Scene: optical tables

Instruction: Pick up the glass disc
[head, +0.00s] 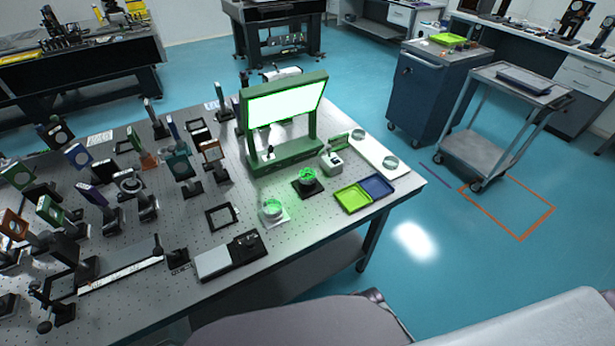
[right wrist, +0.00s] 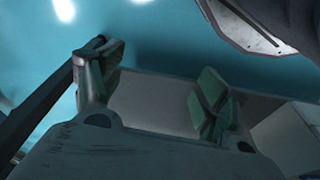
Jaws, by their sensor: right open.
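Several clear round glass pieces are on the optical table (head: 330,220) in the head view. One glass disc (head: 358,135) lies at the far end of a white strip, and another glass disc (head: 390,162) lies at its near end. A round glass piece (head: 271,209) sits on a small pale square base, and a green-lit round piece (head: 307,176) sits on a black base. I cannot tell which one the task means. My right gripper (right wrist: 158,88) shows in the right wrist view, open and empty, away from these pieces. My left gripper is not in view.
A green-framed lit panel (head: 284,103) stands behind the pieces. A lime tray (head: 352,197) and a blue tray (head: 377,186) lie near the right corner. A flat black-and-silver device (head: 230,256) lies at the front edge. Mounted optics crowd the left.

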